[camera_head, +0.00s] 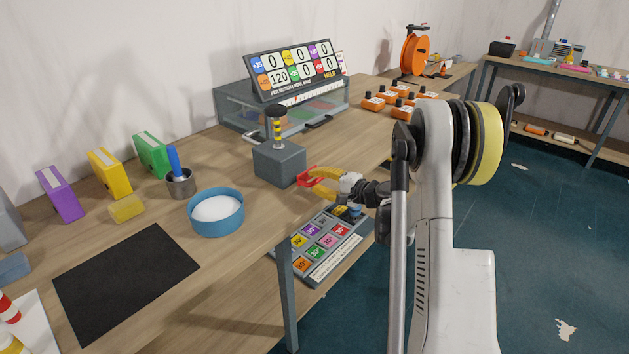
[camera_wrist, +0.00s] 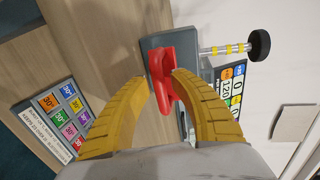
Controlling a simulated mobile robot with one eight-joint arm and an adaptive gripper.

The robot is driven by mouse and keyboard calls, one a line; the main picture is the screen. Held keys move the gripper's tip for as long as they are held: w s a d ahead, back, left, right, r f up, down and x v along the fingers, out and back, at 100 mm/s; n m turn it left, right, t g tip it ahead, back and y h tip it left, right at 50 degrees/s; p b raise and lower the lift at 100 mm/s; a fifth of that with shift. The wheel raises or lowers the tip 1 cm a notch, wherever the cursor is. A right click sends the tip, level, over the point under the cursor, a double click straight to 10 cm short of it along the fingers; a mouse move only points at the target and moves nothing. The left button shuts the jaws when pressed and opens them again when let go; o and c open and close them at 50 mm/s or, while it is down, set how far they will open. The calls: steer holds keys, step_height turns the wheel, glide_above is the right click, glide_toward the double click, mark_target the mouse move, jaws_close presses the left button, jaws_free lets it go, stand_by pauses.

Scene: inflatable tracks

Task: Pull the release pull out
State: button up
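The release pull is a red looped handle (camera_head: 306,177) on the near right side of a dark grey block (camera_head: 279,165). The red pull sits against the grey block face (camera_wrist: 183,62).
A scoreboard (camera_head: 293,70) on a clear-fronted grey case stands behind the block. A blue bowl of white material (camera_head: 216,212) is to the left. A panel of coloured tiles (camera_head: 322,245) lies below the bench edge. Orange-topped boxes (camera_head: 398,98) stand farther back.

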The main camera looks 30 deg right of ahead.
stand_by(0.3)
steer(key=v, duration=1.2)
steer(key=shift+a, duration=0.1)
steer(key=s+a+r+n+g, duration=0.2)
steer(key=a+n+g, duration=0.1)
steer(key=a, duration=0.6)
steer(key=s+a+r+n+g, duration=0.2)
steer(key=s+a+r+n, duration=0.1)
steer(key=a, duration=0.6)
steer(key=shift+s+a+r+n+g+h, duration=0.1)
steer(key=shift+s+a+n+g+h, duration=0.3)
steer(key=shift+s+a+n+h, duration=1.75)
steer(key=shift+s+a+r+n+g+y, duration=0.1)
steer(key=shift+s+a+n+g+y, duration=0.5)
steer(key=shift+s, duration=3.4)
steer(key=shift+s+a+r+n+g+h, duration=0.15)
steer(key=shift+s+a+n+h, duration=1.3)
steer(key=shift+s, duration=1.65)
